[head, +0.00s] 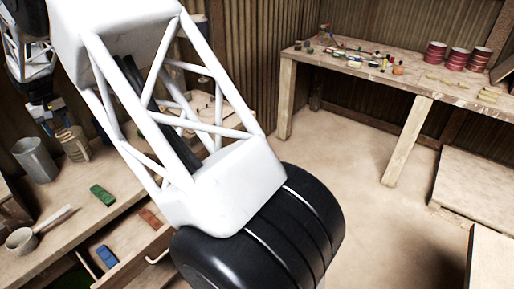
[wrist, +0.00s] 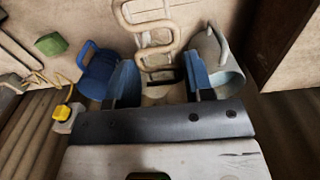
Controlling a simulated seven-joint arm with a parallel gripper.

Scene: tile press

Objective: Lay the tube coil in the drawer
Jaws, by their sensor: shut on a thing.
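The tube coil (head: 74,146) is a tan, looped tube near the back of the left worktop in the head view. In the wrist view the coil (wrist: 150,32) runs as pale bends from the top edge down between the blue fingers. My gripper (wrist: 160,78) is shut on the coil there. In the head view my gripper (head: 45,121) is small, at the far left, just above and beside the coil. Whether the coil is clear of the worktop cannot be told. The drawer (head: 137,254) is pulled open at the lower left, with a blue block (head: 107,257) and a reddish block (head: 149,218) inside.
A grey mug (head: 34,160) stands beside the coil. A blue mug (wrist: 96,72) is close to the left finger in the wrist view. My white arm hides part of the worktop.

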